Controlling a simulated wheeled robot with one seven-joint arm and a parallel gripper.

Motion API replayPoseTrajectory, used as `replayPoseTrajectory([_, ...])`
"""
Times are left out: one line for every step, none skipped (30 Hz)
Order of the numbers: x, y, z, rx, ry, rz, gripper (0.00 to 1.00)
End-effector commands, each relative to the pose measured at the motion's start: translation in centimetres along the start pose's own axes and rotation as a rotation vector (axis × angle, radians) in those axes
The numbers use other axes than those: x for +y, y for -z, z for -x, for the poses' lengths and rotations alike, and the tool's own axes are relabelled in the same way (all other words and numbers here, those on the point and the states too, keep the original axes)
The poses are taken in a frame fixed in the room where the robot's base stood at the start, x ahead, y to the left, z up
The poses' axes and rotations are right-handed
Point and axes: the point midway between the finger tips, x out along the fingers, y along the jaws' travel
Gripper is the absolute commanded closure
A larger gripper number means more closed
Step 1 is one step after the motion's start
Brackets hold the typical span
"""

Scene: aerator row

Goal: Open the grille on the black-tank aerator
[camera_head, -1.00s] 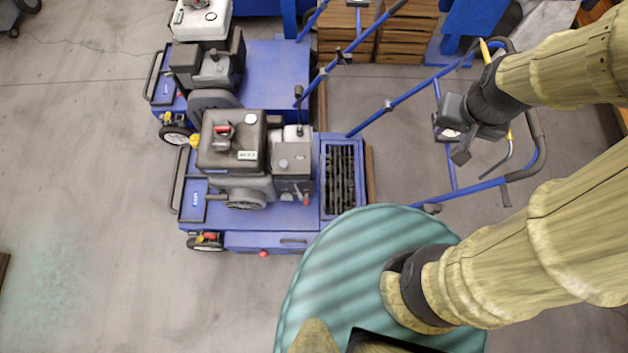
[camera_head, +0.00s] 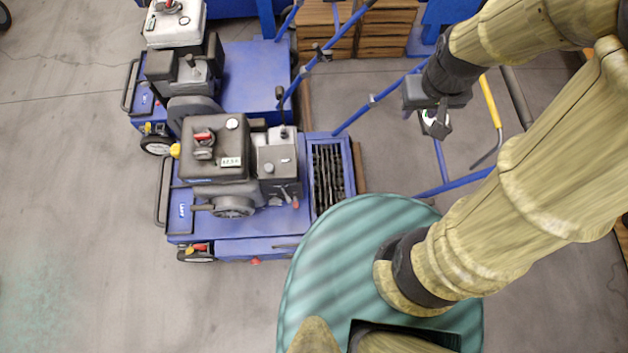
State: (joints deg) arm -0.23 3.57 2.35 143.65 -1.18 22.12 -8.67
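The aerator with the black tank (camera_head: 215,150) stands in front of me, a blue machine with a dark engine. At the right end of its deck is a framed rectangular bay (camera_head: 328,175) with dark slats or tines; I cannot tell the grille from what lies under it, or whether it is open. My gripper (camera_head: 440,128) hangs to the right of and beyond that bay, over the aerator's blue handlebar (camera_head: 372,101), apart from the bay. It appears to hold nothing, but its fingers are too small and overlapped to judge their opening.
A second blue aerator with a white tank (camera_head: 174,24) stands just behind. Wooden crates (camera_head: 385,30) stand at the back. The handlebar tubes rise between my gripper and the bay. The grey floor (camera_head: 70,180) on the left is clear.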

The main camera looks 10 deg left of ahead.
Motion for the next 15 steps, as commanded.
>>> replayPoseTrajectory([-0.4, 0.1, -2.7, -0.020, 0.006, 0.077, 0.63])
replayPoseTrajectory([-0.6, 0.3, -3.7, -0.031, 0.010, 0.130, 0.63])
replayPoseTrajectory([-1.0, 0.5, -5.0, -0.046, 0.017, 0.201, 0.63])
replayPoseTrajectory([-1.3, 0.7, -6.0, -0.057, 0.023, 0.258, 0.63])
replayPoseTrajectory([-1.6, 0.9, -7.0, -0.067, 0.030, 0.315, 0.63])
replayPoseTrajectory([-2.0, 1.1, -8.3, -0.081, 0.039, 0.389, 0.63])
replayPoseTrajectory([-2.3, 1.3, -9.2, -0.092, 0.047, 0.445, 0.63])
replayPoseTrajectory([-2.6, 1.5, -10.2, -0.100, 0.055, 0.499, 0.63])
replayPoseTrajectory([-3.0, 1.7, -11.5, -0.113, 0.068, 0.573, 0.63])
replayPoseTrajectory([-3.4, 1.8, -12.5, -0.121, 0.078, 0.628, 0.63])
replayPoseTrajectory([-3.7, 2.0, -13.4, -0.129, 0.088, 0.683, 0.63])
replayPoseTrajectory([-4.2, 2.2, -14.8, -0.140, 0.103, 0.758, 0.63])
replayPoseTrajectory([-4.6, 2.3, -15.7, -0.146, 0.115, 0.812, 0.63])
replayPoseTrajectory([-5.0, 2.4, -16.7, -0.152, 0.127, 0.867, 0.63])
replayPoseTrajectory([-5.5, 2.6, -18.0, -0.161, 0.145, 0.939, 0.63])
